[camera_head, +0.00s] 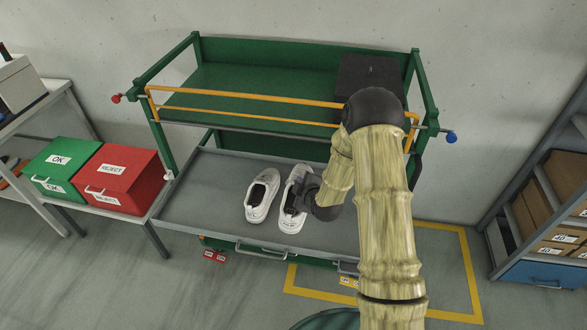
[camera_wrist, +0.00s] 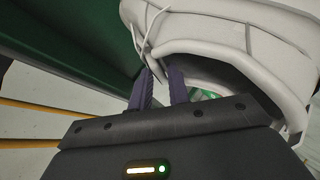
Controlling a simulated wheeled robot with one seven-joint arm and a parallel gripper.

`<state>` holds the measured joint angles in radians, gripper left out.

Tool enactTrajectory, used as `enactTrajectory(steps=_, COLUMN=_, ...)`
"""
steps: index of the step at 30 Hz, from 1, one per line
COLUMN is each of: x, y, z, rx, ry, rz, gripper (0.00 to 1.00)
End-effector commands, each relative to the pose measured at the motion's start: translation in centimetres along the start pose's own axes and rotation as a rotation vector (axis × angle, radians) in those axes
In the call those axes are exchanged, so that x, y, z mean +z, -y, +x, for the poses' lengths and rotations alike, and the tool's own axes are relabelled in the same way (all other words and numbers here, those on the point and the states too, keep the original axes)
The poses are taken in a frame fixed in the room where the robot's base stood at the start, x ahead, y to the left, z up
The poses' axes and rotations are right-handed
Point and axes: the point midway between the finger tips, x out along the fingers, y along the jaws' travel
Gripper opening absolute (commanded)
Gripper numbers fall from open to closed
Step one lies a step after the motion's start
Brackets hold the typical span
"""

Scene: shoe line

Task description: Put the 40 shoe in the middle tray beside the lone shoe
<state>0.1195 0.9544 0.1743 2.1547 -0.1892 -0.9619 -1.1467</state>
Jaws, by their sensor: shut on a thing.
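Two white shoes stand side by side on the grey middle tray (camera_head: 190,200) of the green rack. The left shoe (camera_head: 262,196) stands free. The right shoe (camera_head: 292,218) is close beside it with a small gap, roughly parallel. My gripper (camera_head: 304,192) is at the right shoe's opening, partly hidden by my wrist. In the wrist view my gripper (camera_wrist: 163,88) is shut on the rim of the white shoe (camera_wrist: 210,28). I cannot read a size on either shoe, and cannot tell if the held shoe touches the tray.
An orange rail (camera_head: 245,97) crosses the rack above the tray. A dark box (camera_head: 368,73) sits on the upper shelf. A green OK box (camera_head: 57,164) and a red REJECT box (camera_head: 118,178) stand at left. Shelving with cartons (camera_head: 565,175) is at right. The tray's left part is clear.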

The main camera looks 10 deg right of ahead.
Motion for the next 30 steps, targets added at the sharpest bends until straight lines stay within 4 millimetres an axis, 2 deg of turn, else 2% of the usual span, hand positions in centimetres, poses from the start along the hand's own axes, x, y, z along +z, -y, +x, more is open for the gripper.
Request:
enactTrajectory(steps=1, x=0.0, y=-0.5, z=-1.7, rx=0.014, ry=0.029, rz=0.024, gripper=0.0)
enactTrajectory(steps=6, x=1.8, y=-0.2, z=-5.4, rx=0.068, ry=0.113, rz=0.083, gripper=0.0)
enactTrajectory(steps=12, x=3.4, y=0.1, z=-8.6, rx=0.11, ry=0.169, rz=0.123, gripper=0.0)
enactTrajectory(steps=17, x=3.9, y=0.3, z=-9.4, rx=0.121, ry=0.18, rz=0.131, gripper=0.0)
enactTrajectory(steps=30, x=3.9, y=0.4, z=-9.3, rx=0.122, ry=0.179, rz=0.132, gripper=0.0)
